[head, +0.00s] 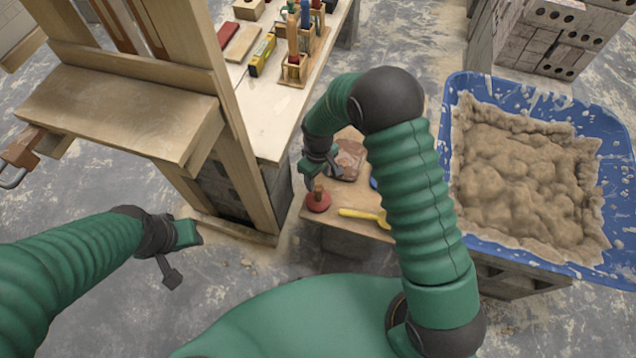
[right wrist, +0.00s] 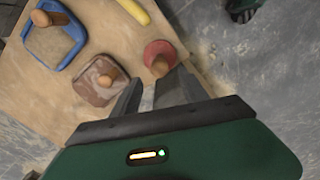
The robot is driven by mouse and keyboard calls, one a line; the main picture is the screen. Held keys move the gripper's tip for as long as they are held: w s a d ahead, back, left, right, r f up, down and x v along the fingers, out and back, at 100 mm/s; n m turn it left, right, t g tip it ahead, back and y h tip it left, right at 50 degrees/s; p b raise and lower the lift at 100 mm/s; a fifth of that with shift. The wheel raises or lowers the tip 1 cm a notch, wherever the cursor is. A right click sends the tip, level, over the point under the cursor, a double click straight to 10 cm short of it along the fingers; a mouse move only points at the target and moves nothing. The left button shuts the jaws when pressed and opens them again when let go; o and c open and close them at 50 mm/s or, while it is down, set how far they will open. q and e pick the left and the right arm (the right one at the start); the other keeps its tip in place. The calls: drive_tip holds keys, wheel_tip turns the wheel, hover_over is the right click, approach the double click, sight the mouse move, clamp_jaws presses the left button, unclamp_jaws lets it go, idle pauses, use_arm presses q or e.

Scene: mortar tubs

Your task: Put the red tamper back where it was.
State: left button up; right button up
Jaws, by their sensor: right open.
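The red tamper (head: 318,201) stands on the low wooden board near its front left corner, its wooden handle pointing up. It also shows in the right wrist view (right wrist: 160,52), just beyond the fingertips. My right gripper (head: 322,180) is open, with its fingers close to the tamper's handle; I cannot tell if they touch it. In the right wrist view the fingers (right wrist: 155,88) are apart and nothing shows between them. My left gripper (head: 178,258) is open and empty over the floor at the left.
A blue tub (head: 450,110) of mortar stands right. A bench (head: 265,120) with tools and a wooden frame (head: 130,60) stand left.

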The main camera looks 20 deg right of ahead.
wheel_tip(320, 180, up, 3)
drive_tip(key=shift+f, duration=0.15)
drive_tip(key=s+d+r+m+t, duration=0.1)
drive_tip(key=s+d+r+m, duration=0.1)
drive_tip(key=s+r, duration=0.5)
drive_tip(key=s+d+r+m+t, duration=0.1)
drive_tip(key=s+d+r+m, duration=0.2)
drive_tip(key=s+r, duration=0.3)
drive_tip(key=shift+s+d+r+m+t, duration=0.2)
drive_tip(key=shift+s+r+m+t, duration=0.3)
drive_tip(key=shift+s, duration=0.55)
wheel_tip(320, 180, up, 18)
drive_tip(key=p, duration=1.8)
